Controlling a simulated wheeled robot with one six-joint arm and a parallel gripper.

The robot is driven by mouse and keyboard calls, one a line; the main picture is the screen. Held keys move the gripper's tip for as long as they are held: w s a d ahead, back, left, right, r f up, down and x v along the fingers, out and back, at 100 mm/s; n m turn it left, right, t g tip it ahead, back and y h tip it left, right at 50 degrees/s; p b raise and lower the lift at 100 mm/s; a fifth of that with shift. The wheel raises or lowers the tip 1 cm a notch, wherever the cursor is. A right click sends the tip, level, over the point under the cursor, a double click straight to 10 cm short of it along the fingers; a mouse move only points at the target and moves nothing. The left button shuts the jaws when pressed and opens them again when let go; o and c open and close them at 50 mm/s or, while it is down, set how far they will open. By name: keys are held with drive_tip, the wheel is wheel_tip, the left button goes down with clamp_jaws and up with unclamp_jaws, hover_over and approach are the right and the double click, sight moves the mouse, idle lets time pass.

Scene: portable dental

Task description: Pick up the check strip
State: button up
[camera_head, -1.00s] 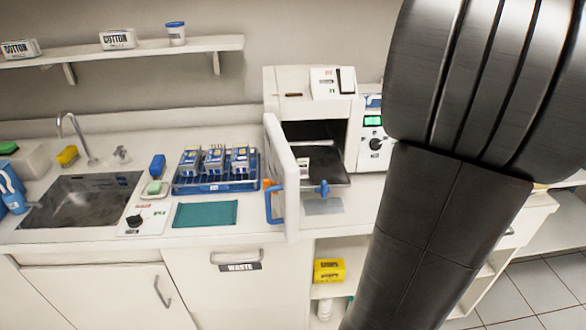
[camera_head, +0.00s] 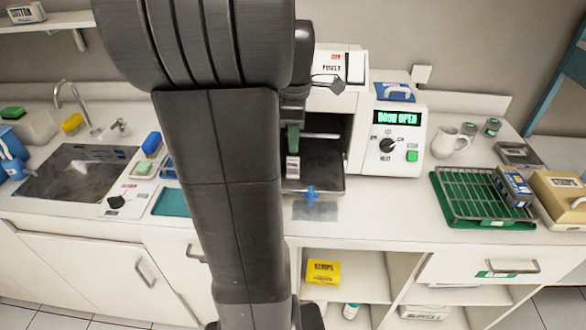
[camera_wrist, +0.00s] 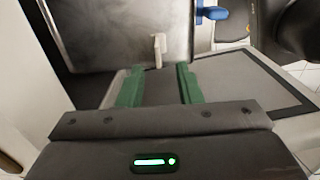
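A small pale strip (camera_wrist: 158,50), apparently the check strip, shows in the wrist view at the edge of the metal tray (camera_wrist: 110,28). My gripper (camera_wrist: 158,74) has its two green fingers spread apart. The strip lies just beyond the fingertips, in line with the gap between them; nothing shows gripped. In the head view my gripper (camera_head: 293,150) points down in front of the open sterilizer chamber, and a pale piece (camera_head: 292,168) shows below the green finger over the tray (camera_head: 325,184). My arm hides the sterilizer's open door there.
The sterilizer's control panel (camera_head: 388,150) reads "DOOR OPEN". A blue tray handle (camera_head: 311,196) juts forward below my gripper. A green rack (camera_head: 470,213) with a box (camera_head: 514,186) stands to the right. The counter between sterilizer and rack is mostly clear.

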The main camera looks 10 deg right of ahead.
sight(295, 174)
wheel_tip(295, 174, down, 3)
drive_tip(key=shift+a+r, duration=0.1)
drive_tip(key=shift+w+d+f, duration=0.1)
drive_tip(key=shift+f, duration=1.45)
drive_tip(key=shift+d+f, duration=0.1)
drive_tip(key=shift+f, duration=1.45)
drive_tip(key=shift+c, duration=0.4)
clamp_jaws()
